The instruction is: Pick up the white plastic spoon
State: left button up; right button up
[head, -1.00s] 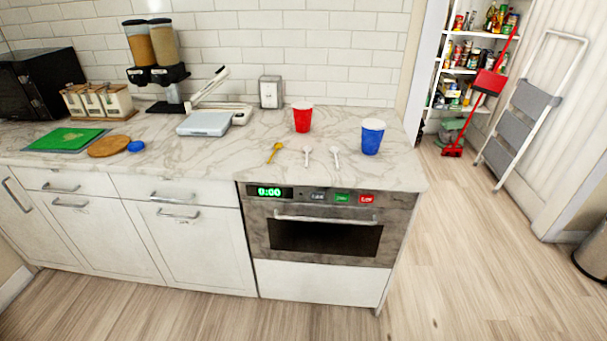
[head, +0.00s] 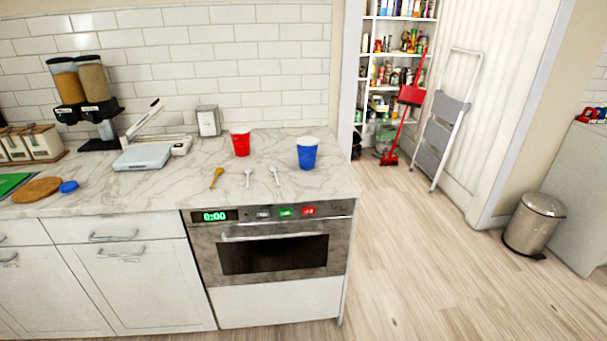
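Two white spoons lie on the marble counter in the head view, above the oven front. One white spoon (head: 248,178) is in the middle of the row, and the other white spoon (head: 275,176) lies to its right. A yellow-gold spoon (head: 217,178) lies to their left. A red cup (head: 241,142) stands behind the spoons, and a blue cup (head: 307,153) stands to their right. Neither of my grippers is in view.
The counter (head: 120,190) has a grey scale (head: 143,158), a napkin holder (head: 208,121), a blue lid (head: 69,186) and a round wooden board (head: 37,190). The oven (head: 270,250) is below. Open floor lies to the right, with a bin (head: 534,222) and step ladder (head: 442,130).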

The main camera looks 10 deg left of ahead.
aim_at(248, 171)
jog(key=z, duration=0.55)
jog(key=i, duration=2.45)
jog(key=u, duration=2.2)
